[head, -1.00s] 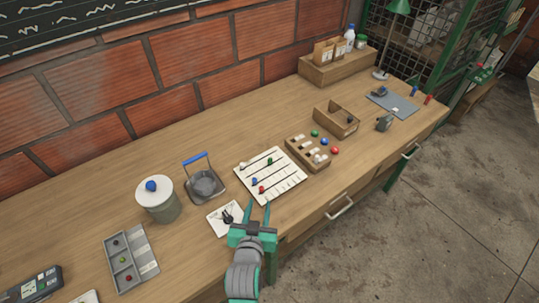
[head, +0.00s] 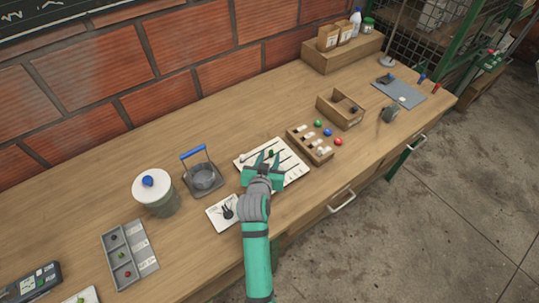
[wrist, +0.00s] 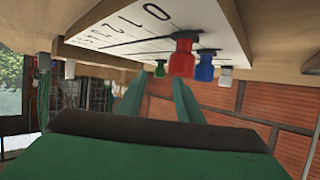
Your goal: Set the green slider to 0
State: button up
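The white slider board (head: 296,174) lies on the bench, with red (wrist: 183,55), blue (wrist: 205,66) and white (wrist: 226,76) knobs in the wrist view, near the printed 0. The green slider knob (wrist: 160,68) stands away from them, further along the numbered scale. It shows small in the head view (head: 271,153). My gripper (head: 267,157) is over the board, hiding part of it. In the wrist view its two fingers (wrist: 158,88) are apart, and the green knob appears between their tips. I cannot tell whether they touch it.
The bench's front edge runs below the board.

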jog(key=shift+x, duration=0.8)
